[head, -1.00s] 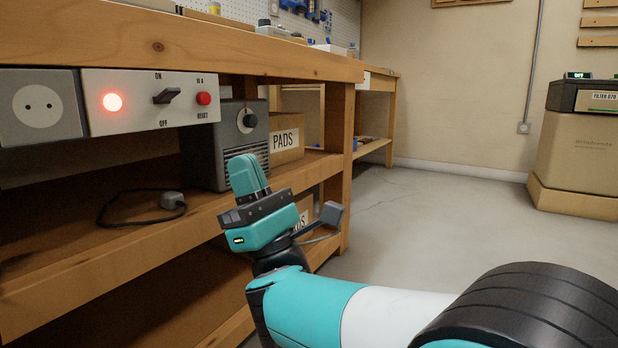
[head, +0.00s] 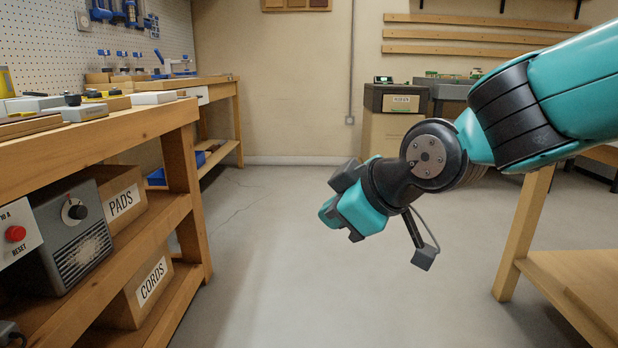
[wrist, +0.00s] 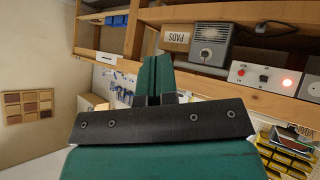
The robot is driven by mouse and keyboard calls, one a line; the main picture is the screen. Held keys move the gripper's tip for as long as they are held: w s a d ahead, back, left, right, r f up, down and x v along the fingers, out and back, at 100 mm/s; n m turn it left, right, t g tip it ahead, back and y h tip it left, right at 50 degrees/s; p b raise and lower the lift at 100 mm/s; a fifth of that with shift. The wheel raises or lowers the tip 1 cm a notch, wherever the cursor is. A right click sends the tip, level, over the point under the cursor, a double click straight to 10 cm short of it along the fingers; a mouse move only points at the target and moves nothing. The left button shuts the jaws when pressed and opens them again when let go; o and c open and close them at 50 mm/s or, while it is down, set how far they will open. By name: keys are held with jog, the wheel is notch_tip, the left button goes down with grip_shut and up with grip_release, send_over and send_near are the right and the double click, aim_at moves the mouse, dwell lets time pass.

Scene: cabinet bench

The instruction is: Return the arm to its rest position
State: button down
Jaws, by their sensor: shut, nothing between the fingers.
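My gripper (head: 330,212) is in the middle of the head view, over open floor, to the right of the bench and apart from it. It points left and slightly down, and nothing shows in it. In the wrist view my gripper (wrist: 152,75) shows its teal fingers together with no gap between them. My arm comes in from the upper right of the head view and bends at the black wrist joint. In the head view the fingertips are partly hidden behind the gripper body.
The wooden bench (head: 150,122) fills the left side. Its shelves hold a grey box with a dial (head: 72,235), a PADS carton (head: 122,203) and a CORDS carton (head: 150,285). Another wooden table (head: 570,275) stands at right. The floor between is clear.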

jog(key=s+d+r+m+g+h+p, duration=0.1)
jog(key=s+d+m+g+p, duration=0.1)
jog(key=s+d, duration=0.35)
jog(key=s+d+r+m+g+h+p, duration=0.1)
jog(key=s+d+m+g+p, duration=0.15)
jog(key=s, duration=0.55)
jog(key=s+d+r+m+g+h+p, duration=0.1)
jog(key=s+d+m+g+p, duration=0.2)
jog(key=s, duration=0.4)
notch_tip(320, 180, up, 37)
jog(key=p, duration=3.6)
jog(key=shift+w+d+n, duration=0.15)
jog(key=shift+w+n, duration=0.1)
jog(key=shift+n, duration=0.2)
